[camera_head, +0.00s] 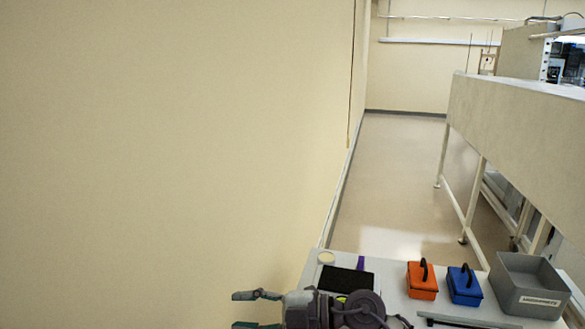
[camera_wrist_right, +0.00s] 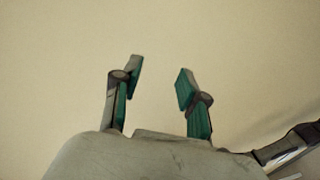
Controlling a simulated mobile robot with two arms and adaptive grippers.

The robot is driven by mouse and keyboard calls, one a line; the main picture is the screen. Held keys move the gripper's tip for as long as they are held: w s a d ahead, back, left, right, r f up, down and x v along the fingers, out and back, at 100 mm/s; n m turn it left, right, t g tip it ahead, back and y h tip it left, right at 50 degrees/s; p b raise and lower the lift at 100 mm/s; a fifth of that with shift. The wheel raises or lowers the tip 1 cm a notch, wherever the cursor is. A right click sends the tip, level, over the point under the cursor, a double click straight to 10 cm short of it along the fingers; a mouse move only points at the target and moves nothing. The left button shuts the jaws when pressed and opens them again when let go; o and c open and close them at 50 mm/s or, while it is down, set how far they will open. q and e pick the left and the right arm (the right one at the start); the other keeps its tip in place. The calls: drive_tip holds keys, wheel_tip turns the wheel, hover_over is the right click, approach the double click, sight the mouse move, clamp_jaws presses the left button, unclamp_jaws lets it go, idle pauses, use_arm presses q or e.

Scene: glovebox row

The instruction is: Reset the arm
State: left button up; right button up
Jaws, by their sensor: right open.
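My right gripper (camera_head: 244,310) shows at the bottom of the head view, in front of the near left end of a white table. Its fingers point left, toward the plain cream wall. In the right wrist view, its two green-padded fingers (camera_wrist_right: 159,80) stand well apart with nothing between them. Only cream wall shows beyond the fingertips. My right arm's grey wrist and forearm cover part of the table's near edge. My left arm and gripper are not in view.
On the white table (camera_head: 395,292) are a black flat pad (camera_head: 340,281), an orange box (camera_head: 421,284), a blue box (camera_head: 464,288), a grey bin (camera_head: 530,299) and a dark bar (camera_head: 468,322). The cream wall (camera_head: 170,140) fills the left. Open floor (camera_head: 400,180) lies beyond.

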drive_tip(key=w+d+r+m+t+h, duration=0.1)
drive_tip(key=d+r+m+t, duration=0.2)
drive_tip(key=d+m+t, duration=0.35)
drive_tip(key=w+d+r+m+t, duration=0.1)
drive_tip(key=d+r+m+t, duration=0.2)
drive_tip(key=m+t, duration=0.5)
drive_tip(key=s+d+f+m+g+h, duration=0.1)
drive_tip(key=s+d+f+m+h, duration=0.3)
drive_tip(key=d+f+m+h, duration=1)
drive_tip(key=s+d+f+n+g+h, duration=0.1)
drive_tip(key=s+d+f+g, duration=0.2)
drive_tip(key=s+f+g, duration=0.65)
drive_tip(key=s+d+f+n+g, duration=0.2)
drive_tip(key=s+f, duration=0.3)
drive_tip(key=s, duration=0.9)
wheel_tip(320, 180, down, 29)
drive_tip(key=s+g+b, duration=0.2)
drive_tip(key=s+d+f+g, duration=0.1)
drive_tip(key=s+d+f, duration=0.2)
drive_tip(key=s+f, duration=1.3)
drive_tip(key=shift+s+f+b, duration=0.25)
drive_tip(key=shift+f+b, duration=0.05)
drive_tip(key=shift+b, duration=0.1)
